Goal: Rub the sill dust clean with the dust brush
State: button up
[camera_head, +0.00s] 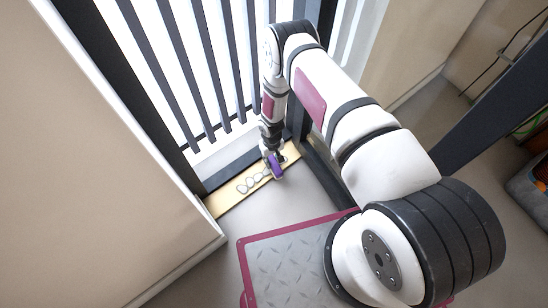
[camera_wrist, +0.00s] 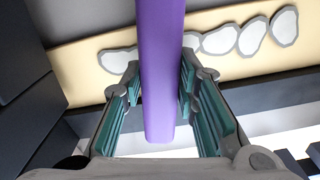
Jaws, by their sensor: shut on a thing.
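The dust brush, seen as a purple bar (camera_wrist: 161,75), stands between the fingers of my gripper (camera_wrist: 160,95) in the wrist view. My gripper is shut on it. In the head view the purple brush (camera_head: 275,165) is at the end of my arm, over the right part of the sill. The sill is a pale yellow strip (camera_head: 222,203) at the foot of the barred window. Whitish-grey dust patches (camera_head: 254,182) lie in a row on it, left of the brush. In the wrist view, several patches (camera_wrist: 252,36) show right of the brush and one (camera_wrist: 118,60) left. The brush's working end is out of frame.
Dark vertical bars (camera_head: 185,70) stand behind the sill. A beige panel (camera_head: 100,170) borders it on the left and a dark post (camera_head: 318,170) on the right. Grey floor (camera_head: 215,265) lies in front, beside my base.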

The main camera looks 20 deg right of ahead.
jog(key=shift+s+a+f, duration=0.1)
jog(key=shift+s+a, duration=1.1)
jog(key=shift+a, duration=1.5)
jog(key=shift+s+a+r, duration=0.1)
jog(key=shift+s+a, duration=1.1)
jog(key=shift+a, duration=1.45)
jog(key=shift+s+a+f, duration=0.1)
jog(key=shift+s+a, duration=1.1)
jog(key=shift+a, duration=1.5)
notch_tip(320, 180, up, 6)
jog(key=p, duration=0.3)
jog(key=shift+p, duration=0.35)
notch_tip(320, 180, up, 3)
jog(key=shift+r+p, duration=0.1)
jog(key=shift+p, duration=0.95)
